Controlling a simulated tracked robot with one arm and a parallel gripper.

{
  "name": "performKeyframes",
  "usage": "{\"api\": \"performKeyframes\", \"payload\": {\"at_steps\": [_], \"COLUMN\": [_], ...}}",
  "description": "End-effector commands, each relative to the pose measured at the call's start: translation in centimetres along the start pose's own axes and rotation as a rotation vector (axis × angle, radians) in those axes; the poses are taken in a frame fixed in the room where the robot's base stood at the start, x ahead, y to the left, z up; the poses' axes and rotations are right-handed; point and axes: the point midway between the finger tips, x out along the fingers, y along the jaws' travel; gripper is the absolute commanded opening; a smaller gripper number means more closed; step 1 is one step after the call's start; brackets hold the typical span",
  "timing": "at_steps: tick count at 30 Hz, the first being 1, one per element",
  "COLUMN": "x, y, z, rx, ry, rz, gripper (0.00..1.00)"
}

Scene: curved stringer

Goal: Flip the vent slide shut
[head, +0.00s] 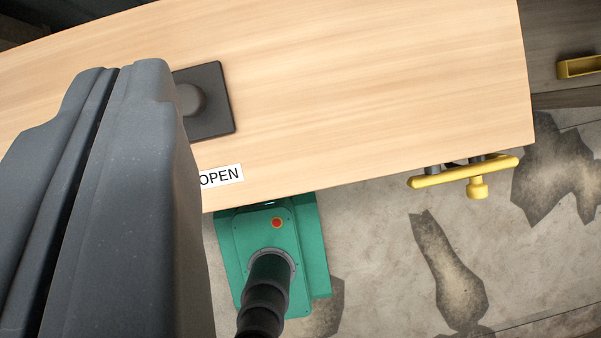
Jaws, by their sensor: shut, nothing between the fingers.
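A dark grey square plate (222,110) with a rounded grey knob (192,99) lies on the pale wood panel (380,80). It may be the vent slide. My gripper (118,72) covers its left part, so I cannot tell its full shape or position. A white label reading "OPEN" (221,176) sits below the plate near the panel's lower edge, its left end touching my gripper's outline. My gripper is large and dark grey at the left, its two fingers shut together with nothing between them. I cannot tell whether it touches the plate.
A green machine (306,245) with a red button (277,223) and a black ribbed hose (262,300) stands below the panel edge. A yellow handle (440,178) with a knob sticks out at the lower right edge. A yellow bracket (580,67) is at far right. The panel's right side is clear.

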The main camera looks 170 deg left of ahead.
Motion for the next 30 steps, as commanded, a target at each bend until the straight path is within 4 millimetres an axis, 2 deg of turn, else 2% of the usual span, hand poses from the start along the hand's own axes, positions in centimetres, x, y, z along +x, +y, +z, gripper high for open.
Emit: {"api": "performKeyframes", "payload": {"at_steps": [1,3,6,9,13,23,26,30], "x": [0.9,2.0,3.0,3.5,3.8,4.0,4.5,6.2], "y": [2.1,4.2,6.2,7.4,8.0,7.8,7.7,7.3], "z": [1.3,3.1,5.2,6.5,7.2,7.2,7.3,7.7], "rx": [0.033,0.062,0.092,0.11,0.12,0.117,0.117,0.117], "ry": [-0.045,-0.09,-0.136,-0.161,-0.172,-0.173,-0.176,-0.179], "rz": [-0.029,-0.067,-0.113,-0.143,-0.159,-0.16,-0.161,-0.163], "gripper": [0.0,0.0,0.0,0.0,0.0,0.0,0.0,0.0]}}
